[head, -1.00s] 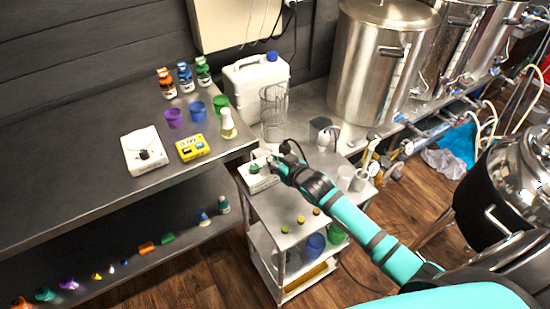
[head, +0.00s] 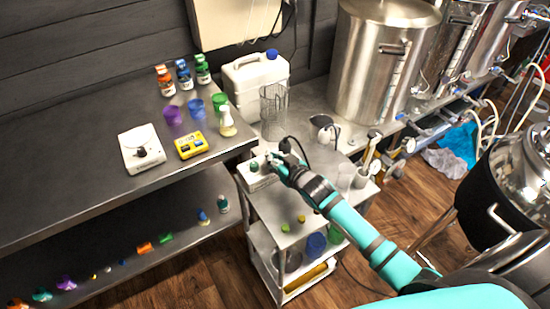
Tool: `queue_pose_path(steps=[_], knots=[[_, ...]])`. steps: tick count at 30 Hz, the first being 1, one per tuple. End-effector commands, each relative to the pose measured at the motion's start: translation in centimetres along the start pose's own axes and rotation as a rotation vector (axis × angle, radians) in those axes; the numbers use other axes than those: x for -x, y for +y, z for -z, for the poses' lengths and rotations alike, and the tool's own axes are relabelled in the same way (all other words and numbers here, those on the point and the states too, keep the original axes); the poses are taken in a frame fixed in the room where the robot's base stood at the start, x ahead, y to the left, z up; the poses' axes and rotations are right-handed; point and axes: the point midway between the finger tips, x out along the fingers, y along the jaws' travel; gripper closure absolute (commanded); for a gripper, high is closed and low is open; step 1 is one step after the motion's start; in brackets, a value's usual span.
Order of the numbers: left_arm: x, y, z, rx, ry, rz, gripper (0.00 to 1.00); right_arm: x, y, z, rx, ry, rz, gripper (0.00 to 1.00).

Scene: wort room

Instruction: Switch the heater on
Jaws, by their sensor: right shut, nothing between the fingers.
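A small white box (head: 257,179) with a dark green button or knob (head: 254,166) on top sits at the left back corner of the steel cart (head: 273,208). It appears to be the heater's control box, but I cannot read any marking. My right gripper (head: 272,159) is shut and empty. It is at the box's right side, near its top; I cannot tell whether it touches the box. The gripper and wrist hide part of the box's right end. My left gripper is not in view.
A clear cylinder (head: 273,105) and a white canister (head: 255,78) stand behind the box. Beakers (head: 346,178) stand on the cart right of my arm. The left bench holds a white device with a dark knob (head: 141,148), a yellow meter (head: 190,145) and cups.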

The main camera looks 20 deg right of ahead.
Motion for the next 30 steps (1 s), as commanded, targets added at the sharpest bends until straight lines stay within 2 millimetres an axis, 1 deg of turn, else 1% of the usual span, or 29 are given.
queue_pose_path(steps=[1, 6, 14, 17, 20, 26, 27, 30], knots=[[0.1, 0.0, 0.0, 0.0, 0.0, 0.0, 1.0, -0.2, 0.0, 0.4, 0.0, 0.002, 0.0, 1.0], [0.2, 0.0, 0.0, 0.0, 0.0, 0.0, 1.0, -0.6, 0.0, 0.7, 0.0, 0.001, 0.0, 1.0], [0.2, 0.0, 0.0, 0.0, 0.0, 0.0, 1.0, -0.6, 0.0, 0.7, 0.0, 0.001, 0.0, 1.0], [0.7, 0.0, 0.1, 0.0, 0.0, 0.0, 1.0, -0.5, 0.0, 1.2, 0.0, 0.002, 0.0, 1.0], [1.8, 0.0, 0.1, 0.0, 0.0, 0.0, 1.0, -0.3, 0.1, 2.4, 0.001, 0.002, 0.0, 1.0], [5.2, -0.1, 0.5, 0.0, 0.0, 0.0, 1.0, 0.2, 0.3, 6.0, 0.0, 0.002, -0.001, 1.0], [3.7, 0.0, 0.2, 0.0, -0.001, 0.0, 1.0, 1.1, 0.3, 4.3, 0.0, -0.003, 0.0, 1.0], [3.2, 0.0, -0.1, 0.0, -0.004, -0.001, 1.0, 3.3, 0.3, 4.0, 0.001, -0.001, 0.0, 1.0]])
